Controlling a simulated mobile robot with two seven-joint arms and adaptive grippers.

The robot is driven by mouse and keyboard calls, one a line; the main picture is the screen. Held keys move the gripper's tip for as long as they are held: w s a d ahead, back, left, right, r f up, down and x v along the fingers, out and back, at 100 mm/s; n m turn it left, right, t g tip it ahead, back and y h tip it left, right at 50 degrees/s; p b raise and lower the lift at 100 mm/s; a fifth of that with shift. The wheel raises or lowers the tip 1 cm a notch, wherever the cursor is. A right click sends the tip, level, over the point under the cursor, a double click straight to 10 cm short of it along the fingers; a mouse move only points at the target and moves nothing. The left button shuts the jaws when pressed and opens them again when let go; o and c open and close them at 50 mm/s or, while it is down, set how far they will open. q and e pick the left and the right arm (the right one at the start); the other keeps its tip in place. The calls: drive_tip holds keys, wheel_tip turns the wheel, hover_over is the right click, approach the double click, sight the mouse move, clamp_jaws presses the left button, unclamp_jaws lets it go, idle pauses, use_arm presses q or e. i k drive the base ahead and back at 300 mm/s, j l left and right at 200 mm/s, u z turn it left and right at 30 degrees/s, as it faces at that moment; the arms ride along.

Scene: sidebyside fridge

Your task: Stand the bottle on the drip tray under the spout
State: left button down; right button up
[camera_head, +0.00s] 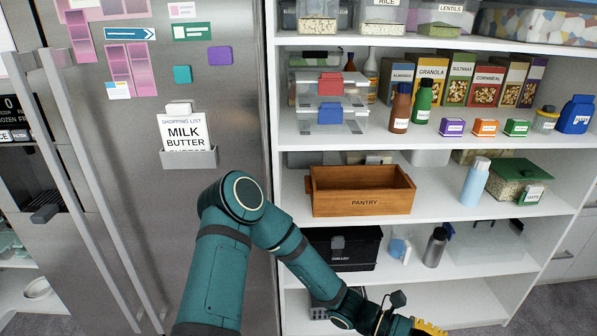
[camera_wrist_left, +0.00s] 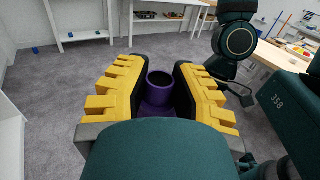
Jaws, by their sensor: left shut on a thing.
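My left gripper (camera_wrist_left: 158,82) is shut on a purple bottle (camera_wrist_left: 160,90), whose round, dark, open-looking top shows between the yellow fingers in the left wrist view. Its lower part is hidden by the gripper. In the head view only a bit of yellow finger (camera_head: 430,327) shows at the bottom edge, in front of the lower pantry shelves, and the bottle is out of sight. The dispenser recess (camera_head: 22,170) in the fridge door is at the far left, with a dark grey ledge, apparently the drip tray (camera_head: 44,213), at its bottom. The spout is not clear. My right gripper is not in view.
Long fridge door handles (camera_head: 85,180) stand out right of the dispenser. Open shelves on the right hold a wooden pantry crate (camera_head: 335,202), a light blue bottle (camera_head: 474,184), a grey bottle (camera_head: 435,248) and several boxes. The wrist view shows open carpet (camera_wrist_left: 110,66).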

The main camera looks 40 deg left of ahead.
sight(53, 199)
drive_tip(key=j+u, duration=0.3)
drive_tip(key=u, duration=0.2)
drive_tip(key=j+u, duration=0.3)
drive_tip(key=u, duration=0.15)
drive_tip(key=j+u, duration=0.45)
drive_tip(key=j, duration=0.35)
drive_tip(key=i, duration=0.05)
